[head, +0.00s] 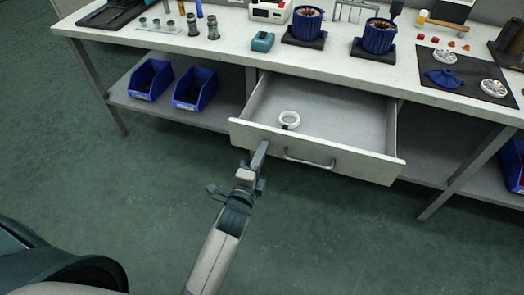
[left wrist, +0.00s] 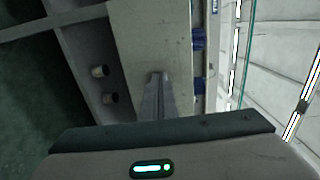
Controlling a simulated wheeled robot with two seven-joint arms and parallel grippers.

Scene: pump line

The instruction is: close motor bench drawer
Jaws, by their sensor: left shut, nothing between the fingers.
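The motor bench drawer (head: 345,157) is pulled out from under the bench top in the head view. A metal bar handle (head: 310,161) is on its front panel. A white ring-shaped roll (head: 289,118) lies inside the drawer. My left gripper (head: 262,148) is shut and empty, with its fingertips at the drawer front, left of the handle. In the left wrist view the shut fingers (left wrist: 158,85) point at a pale panel (left wrist: 150,45). I cannot tell whether they touch it. My right gripper is not in view.
The bench top (head: 225,58) holds two blue motor housings (head: 304,22), a teal block (head: 262,41) and small metal parts. Two blue bins (head: 194,89) stand on the lower shelf to the left. A bench leg (head: 466,172) is at right. The green floor before the drawer is clear.

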